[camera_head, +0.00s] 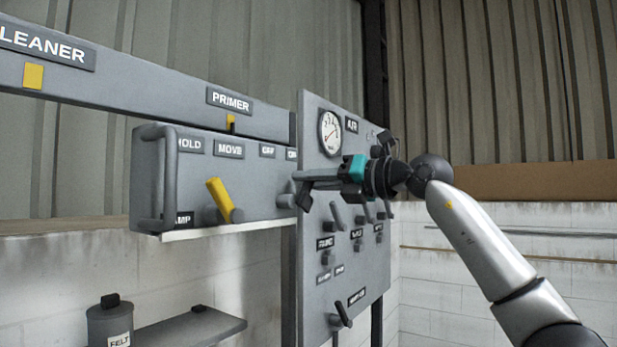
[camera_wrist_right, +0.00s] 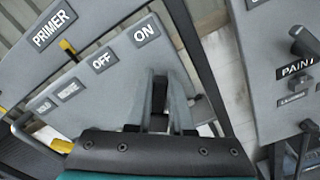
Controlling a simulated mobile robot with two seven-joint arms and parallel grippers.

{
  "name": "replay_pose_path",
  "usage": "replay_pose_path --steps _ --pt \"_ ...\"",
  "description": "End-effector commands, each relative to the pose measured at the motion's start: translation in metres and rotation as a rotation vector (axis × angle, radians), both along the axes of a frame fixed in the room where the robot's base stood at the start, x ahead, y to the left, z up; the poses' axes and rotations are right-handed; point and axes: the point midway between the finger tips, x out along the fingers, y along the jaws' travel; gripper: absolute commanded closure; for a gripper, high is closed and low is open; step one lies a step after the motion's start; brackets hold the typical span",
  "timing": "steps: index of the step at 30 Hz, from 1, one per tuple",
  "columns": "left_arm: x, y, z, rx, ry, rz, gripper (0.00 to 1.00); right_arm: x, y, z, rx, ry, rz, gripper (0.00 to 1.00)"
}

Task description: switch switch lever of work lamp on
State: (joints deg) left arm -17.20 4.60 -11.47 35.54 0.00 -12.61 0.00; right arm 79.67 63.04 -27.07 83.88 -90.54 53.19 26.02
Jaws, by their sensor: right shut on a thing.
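My right gripper (camera_head: 301,187) reaches in from the right, in front of the right end of a grey control box (camera_head: 255,205). In the right wrist view my gripper (camera_wrist_right: 160,90) is shut on a dark switch lever (camera_wrist_right: 159,97), which shows between its two grey fingers. The ON label (camera_wrist_right: 146,32) is just above the fingers, and the OFF label (camera_wrist_right: 102,60) is farther left. In the head view the fingers partly cover the lever and the ON label. My left gripper is not in view.
A yellow lever (camera_head: 222,201) tilts on the same box under the MOVE label (camera_head: 229,150). A grey handle (camera_head: 151,178) is at the box's left. A panel with a gauge (camera_head: 329,134) and several small levers stands behind my right gripper. A shelf (camera_head: 190,332) is below.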

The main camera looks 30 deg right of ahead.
Motion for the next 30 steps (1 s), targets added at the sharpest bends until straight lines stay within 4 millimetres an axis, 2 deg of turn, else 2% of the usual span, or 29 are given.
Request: replay_pose_path --steps 12,13,21,30 --pt "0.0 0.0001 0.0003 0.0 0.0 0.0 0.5 0.0003 -0.0005 -0.0007 0.014 0.006 0.0 1.0" --pt "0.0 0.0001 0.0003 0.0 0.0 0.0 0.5 0.0003 -0.0005 -0.0008 0.014 0.006 0.0 0.79" --pt "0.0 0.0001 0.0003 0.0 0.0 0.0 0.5 0.0004 -0.0004 -0.0006 0.012 0.005 0.0 0.5" --pt "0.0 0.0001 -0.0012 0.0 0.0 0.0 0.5 -0.0027 -0.0019 -0.0008 0.01 0.003 -0.001 0.5"
